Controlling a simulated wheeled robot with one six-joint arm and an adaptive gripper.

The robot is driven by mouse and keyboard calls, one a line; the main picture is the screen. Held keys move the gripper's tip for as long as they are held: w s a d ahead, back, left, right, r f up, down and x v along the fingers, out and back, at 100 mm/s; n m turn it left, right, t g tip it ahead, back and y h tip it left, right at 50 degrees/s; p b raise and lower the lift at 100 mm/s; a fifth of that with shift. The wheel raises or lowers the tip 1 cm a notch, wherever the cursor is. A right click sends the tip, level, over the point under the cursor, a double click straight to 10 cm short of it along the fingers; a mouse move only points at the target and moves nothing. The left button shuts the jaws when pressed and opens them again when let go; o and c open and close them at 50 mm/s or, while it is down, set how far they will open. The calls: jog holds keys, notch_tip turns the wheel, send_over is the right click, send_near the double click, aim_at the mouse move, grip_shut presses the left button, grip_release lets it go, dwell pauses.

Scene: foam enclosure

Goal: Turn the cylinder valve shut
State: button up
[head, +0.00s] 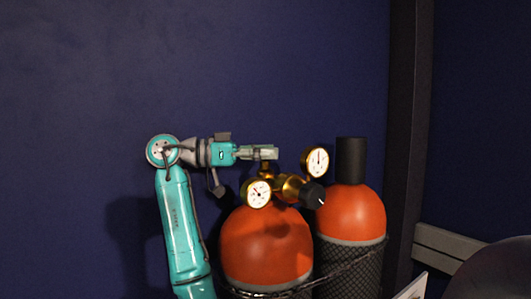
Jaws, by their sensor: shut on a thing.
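The front orange cylinder (266,248) stands upright with a brass regulator (290,186) at its top. The cylinder valve is at the top of this cylinder, and its handle is mostly hidden behind my fingers. My gripper (262,153) reaches in level from the left, just above the brass fittings. It is shut on the valve's handle. The fingers are small in this view, so the exact contact cannot be made out.
Two round gauges, one lower left (257,194) and one upper right (315,162), and a black knob (313,195) stick out close to my gripper. A second orange cylinder (350,213) with a black cap stands at right. A chain (345,267) crosses both cylinders.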

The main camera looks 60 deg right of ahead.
dwell(0.3)
jog(key=o, duration=1.2)
jog(key=shift+r, duration=0.1)
notch_tip(320, 180, up, 10)
jog(key=shift+f, duration=0.1)
